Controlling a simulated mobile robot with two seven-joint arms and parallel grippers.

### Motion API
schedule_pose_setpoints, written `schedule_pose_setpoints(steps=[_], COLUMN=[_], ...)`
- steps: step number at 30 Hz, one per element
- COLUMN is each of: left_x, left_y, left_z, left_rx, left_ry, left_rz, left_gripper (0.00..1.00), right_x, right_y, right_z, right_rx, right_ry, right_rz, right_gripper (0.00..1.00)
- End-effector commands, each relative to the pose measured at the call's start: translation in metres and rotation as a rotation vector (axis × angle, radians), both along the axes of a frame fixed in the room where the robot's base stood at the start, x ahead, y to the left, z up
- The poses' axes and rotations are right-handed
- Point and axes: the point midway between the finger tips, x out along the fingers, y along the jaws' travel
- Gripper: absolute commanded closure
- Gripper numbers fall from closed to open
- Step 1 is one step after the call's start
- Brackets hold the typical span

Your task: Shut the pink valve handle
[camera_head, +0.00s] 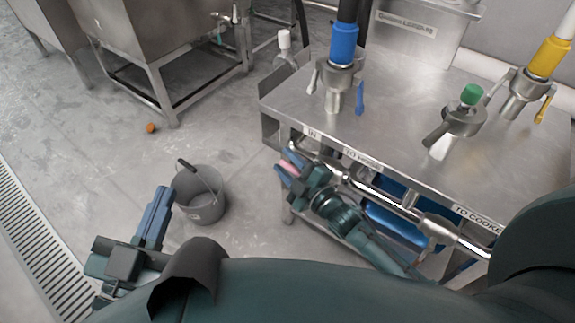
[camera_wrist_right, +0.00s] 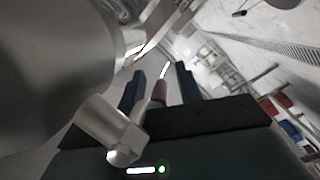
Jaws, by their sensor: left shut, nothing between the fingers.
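The pink valve handle (camera_head: 289,168) is at the left end of the steel pipe, below the IN label, mostly hidden by my right gripper (camera_head: 290,166). In the right wrist view the dark pink handle (camera_wrist_right: 160,92) stands between the two fingers of my right gripper (camera_wrist_right: 160,82). The fingers are apart, with a gap visible on each side of it. My left gripper (camera_head: 157,210) is shut and empty at the lower left, well away from the valve.
A steel counter (camera_head: 400,110) stands above the pipe (camera_head: 390,198), carrying blue, green and yellow topped fittings. A grey bucket (camera_head: 203,204) is on the floor beside my left gripper. A small orange object (camera_head: 151,128) lies on the open floor.

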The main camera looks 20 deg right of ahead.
Motion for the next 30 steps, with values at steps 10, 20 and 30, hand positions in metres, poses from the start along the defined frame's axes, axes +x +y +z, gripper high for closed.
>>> schedule_pose_setpoints(steps=[10, 20, 30], left_x=[-0.0001, -0.0001, 0.0000], left_y=[-0.0007, -0.0010, -0.0011], left_z=[0.0014, 0.0007, -0.0001], left_rx=[-0.001, 0.002, 0.002], left_ry=[-0.001, -0.001, 0.000], left_rz=[-0.003, -0.005, -0.005], left_gripper=[1.00, 1.00, 1.00], right_x=[0.0004, 0.0002, 0.0001], right_y=[0.0001, -0.0001, -0.0002], right_z=[0.0004, 0.0002, 0.0001], right_rx=[0.000, 0.000, 0.000], right_ry=[0.000, 0.000, 0.000], right_rz=[0.000, 0.000, 0.000], right_gripper=[0.74, 1.00, 1.00])
